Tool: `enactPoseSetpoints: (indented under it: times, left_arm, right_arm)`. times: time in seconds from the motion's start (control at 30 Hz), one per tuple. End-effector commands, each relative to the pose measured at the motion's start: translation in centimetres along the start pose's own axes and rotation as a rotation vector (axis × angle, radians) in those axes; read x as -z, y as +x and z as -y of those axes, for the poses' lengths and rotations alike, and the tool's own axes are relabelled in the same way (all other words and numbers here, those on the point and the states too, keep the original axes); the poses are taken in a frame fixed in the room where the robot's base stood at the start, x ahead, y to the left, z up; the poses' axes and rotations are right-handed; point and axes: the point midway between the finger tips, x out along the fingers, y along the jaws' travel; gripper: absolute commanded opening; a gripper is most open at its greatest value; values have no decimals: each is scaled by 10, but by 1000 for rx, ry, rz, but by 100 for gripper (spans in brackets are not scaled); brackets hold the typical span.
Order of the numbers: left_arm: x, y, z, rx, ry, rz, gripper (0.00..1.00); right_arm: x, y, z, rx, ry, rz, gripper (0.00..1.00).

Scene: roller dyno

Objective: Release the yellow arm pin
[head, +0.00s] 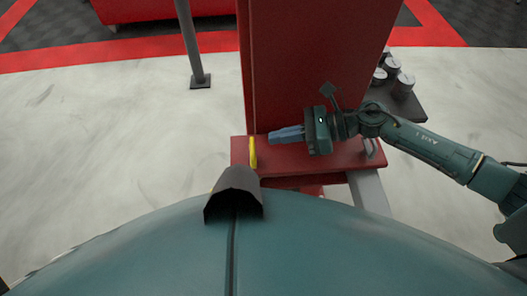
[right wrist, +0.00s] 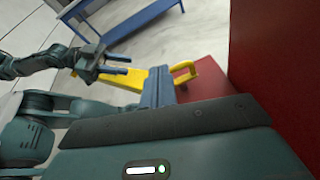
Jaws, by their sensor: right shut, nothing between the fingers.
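The yellow arm pin (head: 253,152) stands at the left end of the red base plate, close to the red column; it looks thin from above. In the right wrist view, a yellow looped piece (right wrist: 187,72) shows just beyond my right fingertips, and a yellow bar (right wrist: 125,79) shows on their other side. The fingers hide whether these join. My right gripper (head: 272,135) is shut and empty, its tips pointing left, close to the pin; I cannot tell if they touch. My left gripper (right wrist: 128,58) shows in the right wrist view, its fingers apart, near the yellow bar.
The tall red column (head: 310,70) rises directly behind the red base plate (head: 330,160). Dark round weights (head: 392,75) sit on a rack at the right. A grey post (head: 193,50) stands at the back left. A blue bench (right wrist: 115,20) shows in the wrist view. The left floor is clear.

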Motion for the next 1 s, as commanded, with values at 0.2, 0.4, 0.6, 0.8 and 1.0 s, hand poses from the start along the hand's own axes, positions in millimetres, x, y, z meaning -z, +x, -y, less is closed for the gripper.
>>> enactPoseSetpoints:
  times: [0.2,0.4,0.6,0.8,1.0]
  left_arm:
    - [-3,1,-4,-11,-3,-5,34]
    - [-4,0,-4,-12,-3,-4,34]
    - [-3,0,-3,-11,-3,-4,34]
    - [1,-2,-2,-7,3,-4,34]
    - [4,-5,-1,-2,14,1,34]
  right_arm:
    - [24,-34,21,-41,-252,-200,0]
    - [27,-39,22,-50,-283,-225,0]
    - [27,-38,22,-50,-280,-222,0]
    - [29,-19,21,-52,-278,-219,0]
    - [37,17,20,-52,-278,-218,0]
